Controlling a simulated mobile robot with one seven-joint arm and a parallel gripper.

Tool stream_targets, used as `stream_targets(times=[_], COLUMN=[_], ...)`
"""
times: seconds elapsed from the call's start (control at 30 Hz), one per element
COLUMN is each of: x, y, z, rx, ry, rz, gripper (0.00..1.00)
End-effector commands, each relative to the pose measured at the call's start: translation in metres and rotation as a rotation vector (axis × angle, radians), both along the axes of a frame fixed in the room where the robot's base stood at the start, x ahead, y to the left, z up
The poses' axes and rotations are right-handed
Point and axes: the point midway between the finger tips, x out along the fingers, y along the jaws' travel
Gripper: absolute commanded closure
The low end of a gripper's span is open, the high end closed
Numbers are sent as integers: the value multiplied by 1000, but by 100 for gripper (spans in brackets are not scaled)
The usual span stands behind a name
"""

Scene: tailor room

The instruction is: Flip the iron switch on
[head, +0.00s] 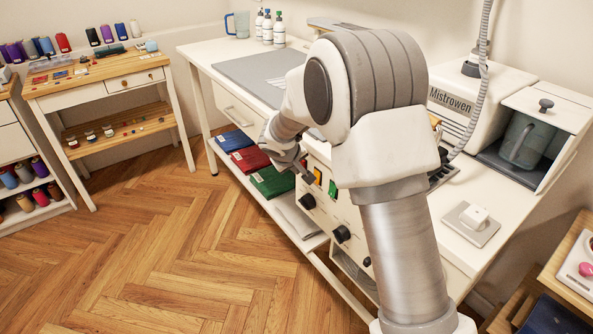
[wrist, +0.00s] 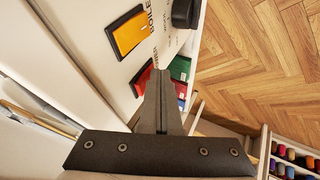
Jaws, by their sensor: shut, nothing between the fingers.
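The control panel on the front of the white table carries a yellow-orange rocker switch (head: 317,176) and a green switch (head: 332,188). The yellow switch also shows large in the wrist view (wrist: 130,33), with black lettering beside it that I cannot fully read. I cannot tell which switch is the iron's, nor its on or off state. My gripper (wrist: 161,72) is shut and empty, its tips beside the panel and apart from the yellow switch in the picture. In the head view my gripper is small and partly hidden by my arm, near the left end of the panel.
Black knobs (head: 342,233) stick out from the panel. Folded blue, red (head: 250,159) and green (head: 272,182) cloths lie on the shelf below. The machine marked Mistrowen (head: 452,115) stands on the table, with a grey hose (head: 482,75). The wooden floor (head: 200,250) at left is clear.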

Motion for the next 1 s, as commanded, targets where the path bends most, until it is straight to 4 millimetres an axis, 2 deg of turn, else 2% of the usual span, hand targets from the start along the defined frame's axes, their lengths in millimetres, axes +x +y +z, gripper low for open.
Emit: stream_targets(times=[0.43, 1.0], x=[0, 0], y=[-1, 2], z=[17, 17], rx=[0, 0], ry=[-1, -1], rz=[-1, -1], gripper=[100, 100])
